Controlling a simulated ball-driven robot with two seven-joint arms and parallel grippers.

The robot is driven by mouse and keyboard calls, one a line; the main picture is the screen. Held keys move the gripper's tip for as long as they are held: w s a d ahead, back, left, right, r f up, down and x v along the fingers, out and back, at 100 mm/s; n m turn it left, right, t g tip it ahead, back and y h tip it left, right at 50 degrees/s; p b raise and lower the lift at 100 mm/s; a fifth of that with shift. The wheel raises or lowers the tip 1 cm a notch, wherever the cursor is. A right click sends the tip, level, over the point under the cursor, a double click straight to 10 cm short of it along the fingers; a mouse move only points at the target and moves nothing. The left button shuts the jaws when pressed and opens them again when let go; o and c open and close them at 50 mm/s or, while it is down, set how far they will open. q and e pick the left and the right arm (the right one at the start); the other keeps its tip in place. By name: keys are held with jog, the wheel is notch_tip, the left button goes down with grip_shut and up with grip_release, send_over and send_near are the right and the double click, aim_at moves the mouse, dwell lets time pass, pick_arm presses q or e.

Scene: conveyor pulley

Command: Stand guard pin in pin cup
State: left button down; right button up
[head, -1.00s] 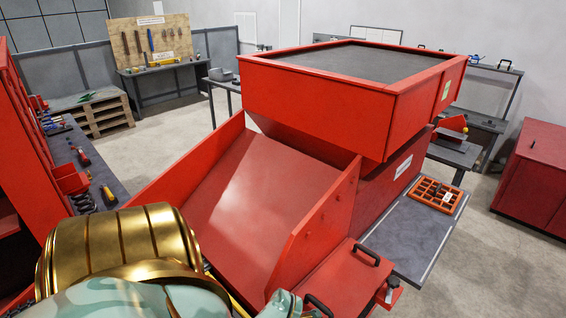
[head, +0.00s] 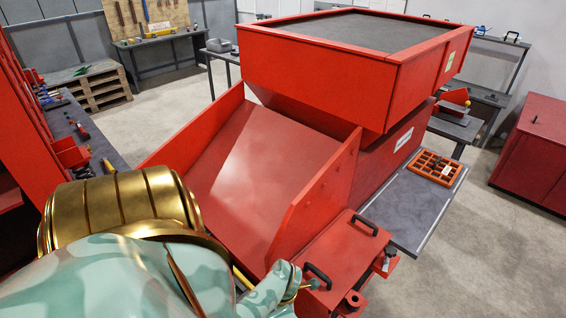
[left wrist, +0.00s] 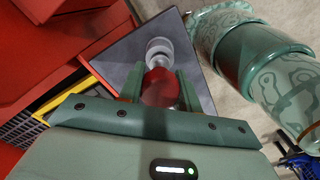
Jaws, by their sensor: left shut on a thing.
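In the left wrist view my left gripper (left wrist: 160,76) has its two green fingers closed on a dark red rounded part, which I take to be the guard pin (left wrist: 160,88). Its lower end is hidden by the gripper body. A pale metal cylinder (left wrist: 159,50) shows just beyond the red part; I cannot tell whether it belongs to the pin or stands apart. In the head view a red ring-shaped holder (head: 352,301), possibly the pin cup, sits at the front edge of the red housing. My left fingers and my right gripper are not seen there.
A red lid with black handles (head: 318,276) lies beside the sloping red chute (head: 245,190). A small bracket with a metal fitting (head: 388,262) sticks out at its right. A grey shelf (head: 410,215) carries an orange compartment tray (head: 437,167).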

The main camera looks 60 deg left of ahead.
pick_arm(q)
jog(key=shift+f, duration=0.1)
jog(key=shift+c, duration=0.4)
grip_release()
dwell(0.3)
jog(key=shift+o, duration=0.4)
